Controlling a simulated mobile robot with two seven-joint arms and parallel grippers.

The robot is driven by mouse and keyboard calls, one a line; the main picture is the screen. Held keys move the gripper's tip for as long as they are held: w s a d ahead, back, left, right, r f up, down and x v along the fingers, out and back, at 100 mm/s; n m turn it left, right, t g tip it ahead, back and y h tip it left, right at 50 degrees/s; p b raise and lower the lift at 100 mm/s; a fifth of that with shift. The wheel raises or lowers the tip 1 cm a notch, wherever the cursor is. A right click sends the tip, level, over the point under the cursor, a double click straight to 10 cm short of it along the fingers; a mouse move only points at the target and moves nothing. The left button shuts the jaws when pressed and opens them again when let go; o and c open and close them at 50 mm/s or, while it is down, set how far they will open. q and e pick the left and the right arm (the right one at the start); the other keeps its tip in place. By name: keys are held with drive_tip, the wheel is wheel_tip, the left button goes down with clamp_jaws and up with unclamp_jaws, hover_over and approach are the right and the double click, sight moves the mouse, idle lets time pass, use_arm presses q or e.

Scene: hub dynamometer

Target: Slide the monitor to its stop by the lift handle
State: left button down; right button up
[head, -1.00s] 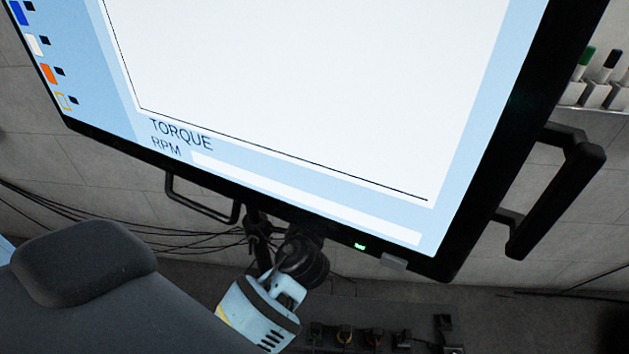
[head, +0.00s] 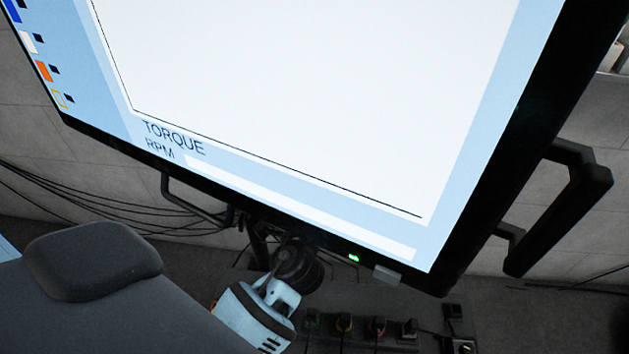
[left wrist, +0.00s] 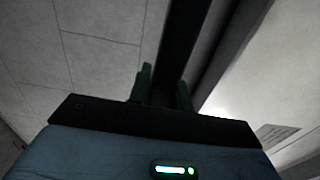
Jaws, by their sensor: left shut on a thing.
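The large monitor (head: 330,120) fills most of the head view, its lit screen showing TORQUE and RPM, tilted in the picture. A dark lift handle (head: 195,208) hangs under its lower edge. My left gripper (head: 257,238) is below that edge, at the right end of this handle, partly hidden by the monitor and my wrist. In the left wrist view, the fingers of my left gripper (left wrist: 164,90) are on either side of a dark bar, shut on it. The contact is dark there. My right gripper is not in view.
A second black handle (head: 580,210) sticks out from the monitor's right side. Black cables (head: 70,200) run along the wall at the left. A row of sockets with plugs (head: 345,325) lies low behind the monitor. A pale shelf edge (head: 615,62) shows at the far right.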

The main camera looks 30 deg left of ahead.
use_arm(q)
drive_tip(key=c, duration=1.3)
unclamp_jaws()
drive_tip(key=shift+s+f, duration=0.1)
drive_tip(key=shift+f, duration=0.4)
drive_tip(key=shift+r, duration=0.15)
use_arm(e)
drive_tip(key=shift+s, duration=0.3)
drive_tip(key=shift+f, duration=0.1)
use_arm(q)
drive_tip(key=shift+d, duration=0.1)
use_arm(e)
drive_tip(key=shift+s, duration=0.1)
use_arm(q)
drive_tip(key=b+v, duration=0.1)
drive_tip(key=v, duration=0.6)
drive_tip(key=shift+s+d+r, duration=0.1)
drive_tip(key=shift+s+r, duration=0.05)
drive_tip(key=shift+s, duration=0.2)
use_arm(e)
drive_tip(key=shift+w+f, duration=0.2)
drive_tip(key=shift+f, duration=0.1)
use_arm(q)
drive_tip(key=shift+d, duration=0.1)
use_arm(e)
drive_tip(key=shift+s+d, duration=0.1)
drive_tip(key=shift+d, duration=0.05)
